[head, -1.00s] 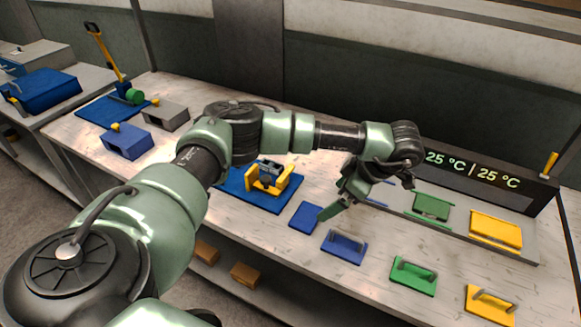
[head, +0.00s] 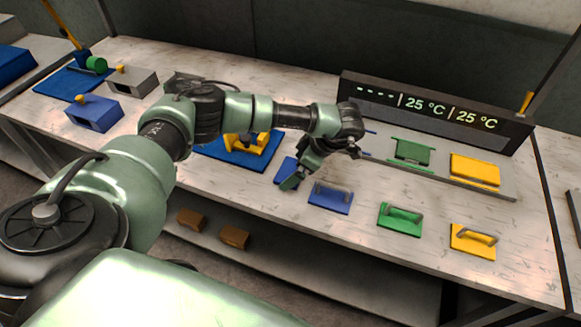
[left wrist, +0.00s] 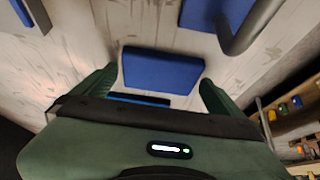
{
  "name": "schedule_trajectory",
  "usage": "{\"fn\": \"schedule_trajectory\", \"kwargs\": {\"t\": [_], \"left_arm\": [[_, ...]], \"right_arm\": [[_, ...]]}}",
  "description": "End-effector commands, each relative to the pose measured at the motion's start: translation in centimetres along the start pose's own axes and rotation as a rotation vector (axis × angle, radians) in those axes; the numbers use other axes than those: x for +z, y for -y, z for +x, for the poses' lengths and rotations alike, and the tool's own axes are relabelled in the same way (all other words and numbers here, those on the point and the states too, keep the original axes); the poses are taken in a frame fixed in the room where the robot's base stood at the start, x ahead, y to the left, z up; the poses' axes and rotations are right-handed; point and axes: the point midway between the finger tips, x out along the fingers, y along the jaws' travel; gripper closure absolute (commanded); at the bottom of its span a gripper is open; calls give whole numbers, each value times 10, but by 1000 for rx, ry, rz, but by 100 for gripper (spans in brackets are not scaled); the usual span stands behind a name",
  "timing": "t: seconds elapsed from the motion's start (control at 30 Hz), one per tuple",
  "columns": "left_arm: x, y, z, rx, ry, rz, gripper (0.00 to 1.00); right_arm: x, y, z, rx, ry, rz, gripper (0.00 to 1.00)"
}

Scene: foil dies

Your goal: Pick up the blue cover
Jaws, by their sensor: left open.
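A flat blue block (head: 284,171) lies on the bench, partly hidden by my left gripper (head: 298,176) in the head view. To its right lies a blue plate with a grey handle (head: 330,200). The pictures do not settle which is the blue cover. In the left wrist view, my left gripper (left wrist: 158,88) is open, with the blue block (left wrist: 163,70) showing between its fingers and nothing held. The handled blue plate is partly visible at the upper right (left wrist: 222,12). My right gripper is out of view.
Handled green (head: 400,219) and yellow (head: 473,241) plates lie further right. Behind them are a green piece (head: 411,153), a yellow piece (head: 475,171) and a display (head: 430,108). A yellow fixture on a blue mat (head: 238,157) is left of the gripper.

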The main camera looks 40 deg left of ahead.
Motion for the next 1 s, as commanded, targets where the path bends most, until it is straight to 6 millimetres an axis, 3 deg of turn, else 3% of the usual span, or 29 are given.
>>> {"fn": "schedule_trajectory", "kwargs": {"t": [0.27, 0.47, 0.77, 1.0], "left_arm": [[0, 0, 5, 0, 0, 0, 0], [0, 0, 4, 0, 0, 0, 51], [-1, 0, 2, 1, 1, -1, 51], [-13, -1, -19, 4, 3, -2, 51]], "right_arm": [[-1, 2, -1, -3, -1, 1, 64], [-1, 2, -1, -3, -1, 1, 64], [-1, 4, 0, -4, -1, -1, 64], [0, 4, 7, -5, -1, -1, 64]]}}
